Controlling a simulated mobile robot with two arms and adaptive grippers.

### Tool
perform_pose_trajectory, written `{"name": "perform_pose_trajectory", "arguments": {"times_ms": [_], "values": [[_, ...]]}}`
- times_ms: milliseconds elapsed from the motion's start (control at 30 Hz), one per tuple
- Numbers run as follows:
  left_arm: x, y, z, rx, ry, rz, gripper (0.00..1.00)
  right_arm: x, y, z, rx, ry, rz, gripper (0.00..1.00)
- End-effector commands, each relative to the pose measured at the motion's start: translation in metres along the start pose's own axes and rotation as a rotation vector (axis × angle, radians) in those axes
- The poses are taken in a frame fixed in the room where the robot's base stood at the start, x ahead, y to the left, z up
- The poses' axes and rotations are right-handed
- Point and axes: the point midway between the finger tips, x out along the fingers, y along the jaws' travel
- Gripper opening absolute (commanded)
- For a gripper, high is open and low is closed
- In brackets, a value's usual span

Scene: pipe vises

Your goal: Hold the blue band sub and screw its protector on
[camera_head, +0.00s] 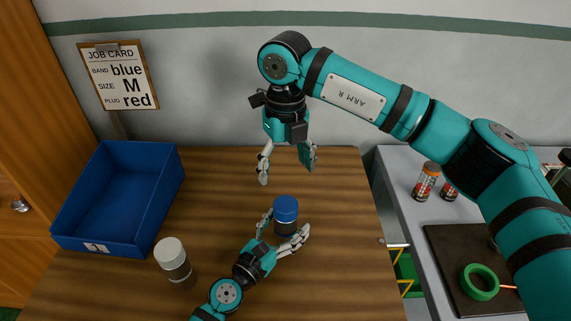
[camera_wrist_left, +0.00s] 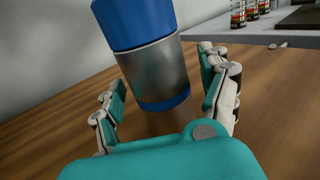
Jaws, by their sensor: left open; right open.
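The blue band sub (camera_head: 286,228) stands upright on the wooden table. The left wrist view shows its grey metal body (camera_wrist_left: 158,72) with a blue band (camera_wrist_left: 165,103) at the bottom. A wide blue cap-like top (camera_head: 286,204) sits on its upper end; I cannot tell whether it is screwed on. My left gripper (camera_head: 287,225) is open, with one finger on each side of the sub, and gaps show beside it. My right gripper (camera_head: 287,174) is open and empty, fingers pointing down, above and behind the sub. No separate protector is identifiable.
A second cylinder with a white top (camera_head: 172,256) stands left of my left gripper. A blue bin (camera_head: 152,205) is at the left. The job card (camera_head: 119,76) reads blue, M, red. A grey side bench (camera_head: 408,205) holds orange-labelled containers (camera_head: 426,181) and a green ring (camera_head: 480,282).

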Motion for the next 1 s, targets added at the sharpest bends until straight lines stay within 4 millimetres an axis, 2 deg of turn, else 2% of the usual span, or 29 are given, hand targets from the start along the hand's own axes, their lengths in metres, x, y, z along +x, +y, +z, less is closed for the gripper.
{"name": "perform_pose_trajectory", "arguments": {"times_ms": [133,233,700,833,1000], "values": [[-0.004,0.000,0.000,0.001,0.000,0.000,0.78,0.000,0.000,0.000,0.000,0.000,0.000,0.78],[-0.017,0.000,-0.002,0.002,0.003,0.000,0.78,0.000,0.000,0.000,0.000,0.000,0.000,0.78],[-0.102,-0.001,-0.001,-0.006,0.003,0.002,0.78,0.000,0.000,0.000,0.000,0.000,0.000,0.78],[-0.115,0.000,-0.001,-0.003,0.001,0.001,0.78,0.000,0.000,0.000,0.000,0.000,0.000,0.78],[-0.120,0.000,0.000,0.001,0.000,-0.001,0.78,0.000,0.000,0.000,0.000,0.000,0.000,0.78]]}}
